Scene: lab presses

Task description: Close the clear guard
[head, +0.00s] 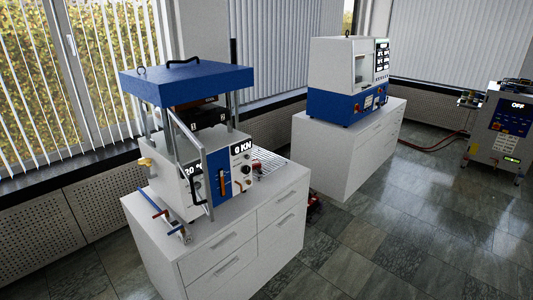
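A press with a blue top plate (187,82) stands on the near white cabinet. A metal-framed panel, which looks like the clear guard (207,178), stands at the press's front. Its frame slants out toward me from the left post, so it appears swung open. The pane itself is hard to see. A dark handle (194,186) shows near the frame's free edge. Behind the frame, the dark press block (205,117) sits between the posts. Neither of my grippers is in view.
The near white cabinet (223,244) has drawers at its front. A second white and blue machine (346,80) stands on another white cabinet (335,155) farther back. A control unit (503,125) is at the far right. The tiled floor (400,240) at the right is clear.

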